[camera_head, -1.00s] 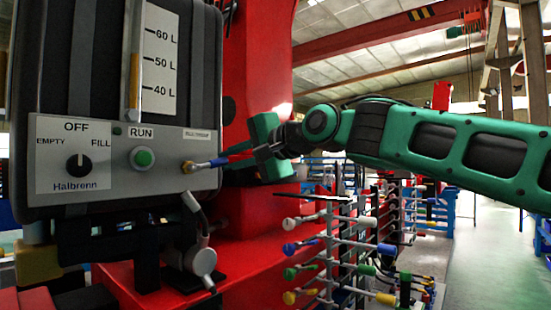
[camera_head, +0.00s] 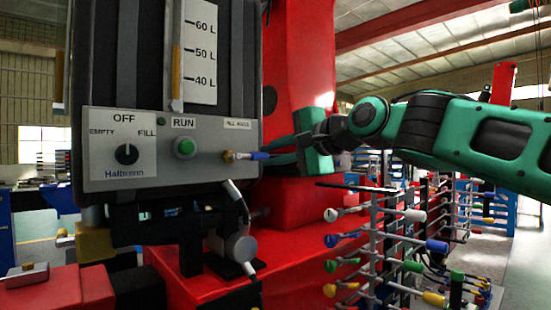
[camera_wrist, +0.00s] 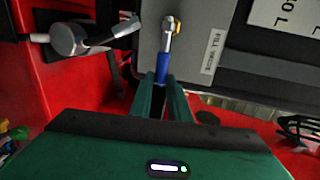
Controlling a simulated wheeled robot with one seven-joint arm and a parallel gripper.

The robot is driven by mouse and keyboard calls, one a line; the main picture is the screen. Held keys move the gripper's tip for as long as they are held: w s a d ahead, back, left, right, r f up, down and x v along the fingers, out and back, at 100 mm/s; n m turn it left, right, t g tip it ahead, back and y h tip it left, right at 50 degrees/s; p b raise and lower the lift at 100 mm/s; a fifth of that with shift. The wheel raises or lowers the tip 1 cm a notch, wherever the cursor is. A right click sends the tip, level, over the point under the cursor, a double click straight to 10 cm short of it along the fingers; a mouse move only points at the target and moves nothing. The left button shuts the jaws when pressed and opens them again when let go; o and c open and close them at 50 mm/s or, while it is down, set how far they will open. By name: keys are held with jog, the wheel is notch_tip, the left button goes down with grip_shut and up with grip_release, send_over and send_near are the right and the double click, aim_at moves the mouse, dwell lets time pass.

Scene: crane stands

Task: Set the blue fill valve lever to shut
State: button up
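The fill valve lever (camera_head: 258,156) has a blue grip and a brass-coloured fitting at the lower right of the grey control panel (camera_head: 207,170). It points right in the head view, about level. In the wrist view, the blue grip (camera_wrist: 162,68) points towards my gripper. My gripper (camera_head: 270,157) reaches in from the right, its green fingertips at the free end of the grip. In the wrist view, my gripper (camera_wrist: 162,82) has one finger on each side of the grip's end. I cannot tell whether the fingers press on it.
The panel also carries a black selector knob (camera_head: 126,154) and a green run button (camera_head: 185,147). A grey fitting with a short lever (camera_head: 238,245) hangs below the panel. A rack with several coloured levers (camera_head: 375,240) stands below my arm. A red column (camera_head: 300,60) rises behind my gripper.

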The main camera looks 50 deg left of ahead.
jog(key=o, duration=0.4)
jog(key=shift+w+d+f, duration=0.1)
jog(key=shift+w+d, duration=0.15)
jog(key=shift+w, duration=0.35)
jog(key=shift+c, duration=0.2)
jog(key=d+r, duration=0.2)
jog(key=d, duration=0.8)
jog(key=shift+s+d, duration=0.25)
jog(key=shift+s, duration=0.15)
jog(key=shift+r, duration=0.1)
